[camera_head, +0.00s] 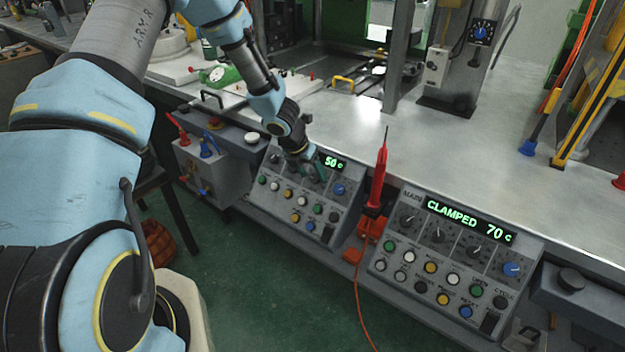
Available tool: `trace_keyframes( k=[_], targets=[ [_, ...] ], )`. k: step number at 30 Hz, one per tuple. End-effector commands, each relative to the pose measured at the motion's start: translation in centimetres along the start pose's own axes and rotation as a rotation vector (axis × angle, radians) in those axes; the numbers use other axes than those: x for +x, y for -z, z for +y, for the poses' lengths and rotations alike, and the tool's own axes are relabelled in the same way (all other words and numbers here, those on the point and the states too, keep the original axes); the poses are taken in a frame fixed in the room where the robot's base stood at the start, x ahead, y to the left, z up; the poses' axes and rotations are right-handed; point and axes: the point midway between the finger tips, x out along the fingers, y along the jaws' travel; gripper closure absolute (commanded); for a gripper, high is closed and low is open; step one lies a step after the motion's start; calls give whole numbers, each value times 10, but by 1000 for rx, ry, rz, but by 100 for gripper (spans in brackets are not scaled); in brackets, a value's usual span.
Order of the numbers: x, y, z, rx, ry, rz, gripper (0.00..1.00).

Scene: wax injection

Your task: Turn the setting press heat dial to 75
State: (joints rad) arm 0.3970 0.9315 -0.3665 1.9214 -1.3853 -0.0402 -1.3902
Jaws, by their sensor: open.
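The left control panel (270,207) has a lit green display (333,162) reading 50 c; the display's left part and any label are hidden behind my gripper. A blue dial (339,188) sits at the panel's right, below the display. A grey dial (316,177) is close to my gripper. My gripper (308,166) is open at the top of this panel, over its row of dials. I cannot tell whether its fingers touch or surround a dial. Which dial sets heat is not readable.
The right control panel (400,268), marked MAIN, reads CLAMPED 70 c and has its own blue dial (512,269). A red pointed tool (379,172) stands upright between the panels. The metal table (480,150) behind is mostly clear. A grey box (208,175) is left.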

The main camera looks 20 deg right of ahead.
Motion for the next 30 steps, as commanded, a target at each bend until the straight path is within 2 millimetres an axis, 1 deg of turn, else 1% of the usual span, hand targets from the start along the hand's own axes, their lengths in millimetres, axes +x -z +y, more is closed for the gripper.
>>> trace_keyframes(
  k=[1, 4, 13, 30],
  targets=[
    [6, 0, 0, -1, 1, 0, 32],
    [10, 0, 0, 0, 1, 0, 32],
    [11, 0, 0, 1, 0, 0, 32],
    [11, 0, 0, 1, 0, 0, 96]
  ],
)
